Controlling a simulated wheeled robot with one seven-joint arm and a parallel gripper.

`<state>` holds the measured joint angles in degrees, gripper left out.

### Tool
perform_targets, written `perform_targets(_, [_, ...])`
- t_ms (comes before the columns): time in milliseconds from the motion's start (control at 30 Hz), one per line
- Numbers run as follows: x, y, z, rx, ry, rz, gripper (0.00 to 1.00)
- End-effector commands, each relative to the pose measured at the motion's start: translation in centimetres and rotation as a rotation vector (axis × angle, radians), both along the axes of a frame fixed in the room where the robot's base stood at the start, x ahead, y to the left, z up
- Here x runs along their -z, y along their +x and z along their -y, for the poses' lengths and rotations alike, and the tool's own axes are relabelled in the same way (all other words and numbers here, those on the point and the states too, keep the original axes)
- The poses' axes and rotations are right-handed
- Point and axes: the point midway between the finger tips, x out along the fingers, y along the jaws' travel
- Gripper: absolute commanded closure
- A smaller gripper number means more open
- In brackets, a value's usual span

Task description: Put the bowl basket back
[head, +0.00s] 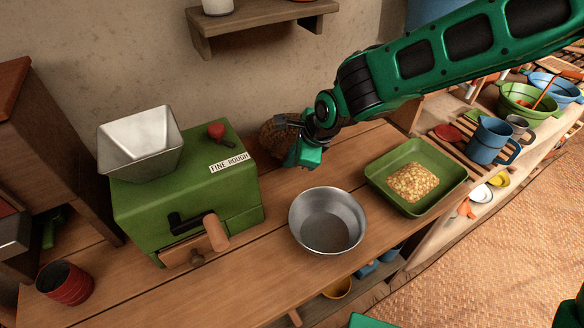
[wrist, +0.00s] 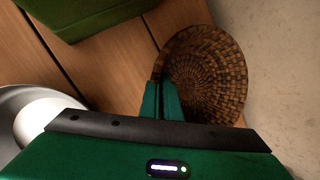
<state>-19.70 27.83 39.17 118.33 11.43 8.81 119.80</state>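The bowl basket (head: 272,140) is a round, brown woven bowl. Whether the basket touches the counter is hidden.
The green mill (head: 185,200) with a metal hopper stands left. A metal bowl (head: 328,220) and a green tray (head: 440,194) of grain stand in front and to the right. A wall shelf (head: 262,20) is above. Bare counter lies between mill and metal bowl.

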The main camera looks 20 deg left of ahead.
Motion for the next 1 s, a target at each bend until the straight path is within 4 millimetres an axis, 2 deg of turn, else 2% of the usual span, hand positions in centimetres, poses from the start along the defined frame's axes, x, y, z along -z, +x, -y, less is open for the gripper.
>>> perform_targets(233, [1.7,0.0,0.0,0.000,0.001,0.000,1.00])
perform_targets(433, [4.3,0.0,0.0,-0.001,0.000,-0.002,1.00])
perform_targets(767, [4.7,0.1,0.0,0.000,0.001,0.001,1.00])
perform_targets(800, [4.7,0.1,0.0,0.000,0.001,0.001,0.90])
perform_targets(867, [4.7,0.1,0.0,0.000,0.001,0.001,0.78])
perform_targets(1000, [4.7,0.1,0.0,0.000,0.001,0.001,0.78])
